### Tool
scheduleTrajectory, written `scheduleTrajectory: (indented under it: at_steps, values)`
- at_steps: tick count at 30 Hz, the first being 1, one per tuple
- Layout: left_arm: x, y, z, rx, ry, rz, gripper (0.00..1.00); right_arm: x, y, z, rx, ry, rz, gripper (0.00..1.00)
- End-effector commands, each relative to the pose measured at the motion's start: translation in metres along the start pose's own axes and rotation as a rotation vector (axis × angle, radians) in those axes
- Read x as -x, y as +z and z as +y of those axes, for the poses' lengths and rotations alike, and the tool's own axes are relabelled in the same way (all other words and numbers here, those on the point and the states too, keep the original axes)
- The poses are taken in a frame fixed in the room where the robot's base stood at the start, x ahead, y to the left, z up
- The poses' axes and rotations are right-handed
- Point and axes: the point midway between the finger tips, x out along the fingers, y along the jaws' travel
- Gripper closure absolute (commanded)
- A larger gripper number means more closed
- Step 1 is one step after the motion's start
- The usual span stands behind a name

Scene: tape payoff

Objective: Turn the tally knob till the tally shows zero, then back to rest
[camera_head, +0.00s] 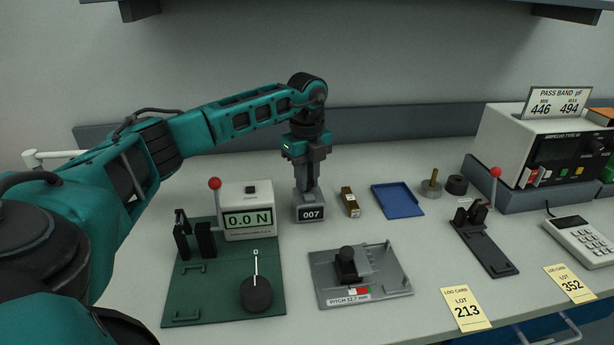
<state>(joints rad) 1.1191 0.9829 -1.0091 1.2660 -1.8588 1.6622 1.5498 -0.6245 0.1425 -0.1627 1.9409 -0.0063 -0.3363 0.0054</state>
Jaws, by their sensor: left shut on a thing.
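The tally (313,211) is a small grey box on the bench, in the middle of the head view. Its dark window reads 007. My left gripper (309,186) points straight down on top of the tally and is shut on its knob. The fingers hide the knob, so its angle cannot be seen. My right gripper is not in view.
Left of the tally stands a green force tester (221,285) reading 0.0 N, with a red-ball lever (214,184). A brass block (349,202) and blue tray (397,200) lie to the right. A grey pitch fixture (380,287) lies in front.

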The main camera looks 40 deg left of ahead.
Motion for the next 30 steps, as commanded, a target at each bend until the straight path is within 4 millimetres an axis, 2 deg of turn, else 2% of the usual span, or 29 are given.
scheduleTrajectory:
  at_steps: [8,18,30]
  values:
    - [0.003,0.0,0.0,-0.144,0.002,0.001,1.0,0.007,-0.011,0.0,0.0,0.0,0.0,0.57]
    - [0.003,0.0,0.0,-0.455,0.0,0.001,1.0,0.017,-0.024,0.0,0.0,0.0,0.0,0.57]
    - [0.001,0.0,0.0,-0.807,-0.001,0.001,1.0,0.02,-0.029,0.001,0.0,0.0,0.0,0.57]
